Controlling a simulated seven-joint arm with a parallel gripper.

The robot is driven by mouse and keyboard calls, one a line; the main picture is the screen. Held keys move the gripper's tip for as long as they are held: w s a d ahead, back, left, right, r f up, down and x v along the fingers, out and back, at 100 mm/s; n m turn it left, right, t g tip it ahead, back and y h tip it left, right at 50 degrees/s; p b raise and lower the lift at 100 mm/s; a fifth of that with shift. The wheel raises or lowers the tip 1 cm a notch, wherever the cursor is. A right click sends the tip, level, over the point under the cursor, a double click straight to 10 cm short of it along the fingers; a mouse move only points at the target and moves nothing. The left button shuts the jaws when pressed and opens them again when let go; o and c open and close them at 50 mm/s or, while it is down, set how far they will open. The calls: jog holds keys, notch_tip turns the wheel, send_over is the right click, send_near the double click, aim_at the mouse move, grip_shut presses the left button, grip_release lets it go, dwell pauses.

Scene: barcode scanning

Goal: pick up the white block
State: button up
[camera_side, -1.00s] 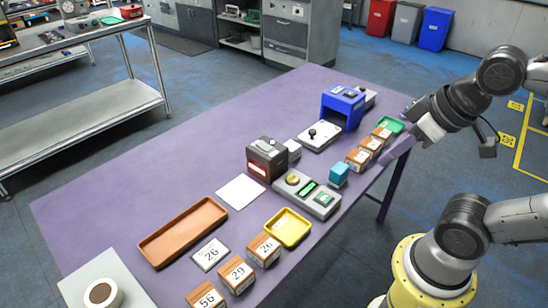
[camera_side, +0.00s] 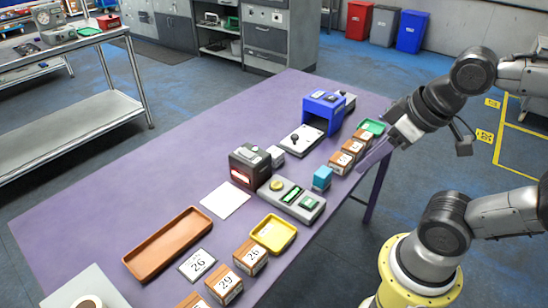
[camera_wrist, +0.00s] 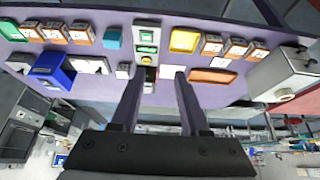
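The white block (camera_side: 276,155), small and pale, sits on the purple table against the right side of the dark box with the red-lit slot (camera_side: 249,165). In the wrist view the white block (camera_wrist: 123,70) lies just left of my left finger. My gripper (camera_side: 373,158) hangs at the table's right edge in the side view, near the row of brown boxes and apart from the white block. In the wrist view my gripper (camera_wrist: 157,72) has its two fingers wide apart, with nothing held between them.
Near the white block are a white plate with a black knob (camera_side: 303,140), a button panel (camera_side: 292,198), a cyan cube (camera_side: 322,178) and a blue arch (camera_side: 324,112). Numbered boxes (camera_side: 250,256), a yellow tray (camera_side: 274,233) and a brown tray (camera_side: 167,243) stand nearer. The table's left part is clear.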

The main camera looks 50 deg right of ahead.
jog(key=o, duration=0.8)
jog(key=shift+c, duration=0.2)
jog(key=w+d+r+n+g, duration=0.1)
jog(key=w+r+n, duration=0.4)
jog(key=w+n, duration=0.3)
jog(key=w+d+r+n, duration=0.2)
jog(key=w+r+n, duration=0.2)
jog(key=w+n, duration=0.4)
jog(key=n+g, duration=0.2)
jog(key=g, duration=0.3)
send_over(274, 151)
jog(key=f, duration=2.8)
jog(key=shift+a+f, duration=0.15)
jog(key=shift+a, duration=0.15)
jog(key=shift+s+d+f, duration=0.1)
jog(key=shift+f, duration=1.4)
jog(key=shift+d+f, duration=0.1)
jog(key=shift+f, duration=1.4)
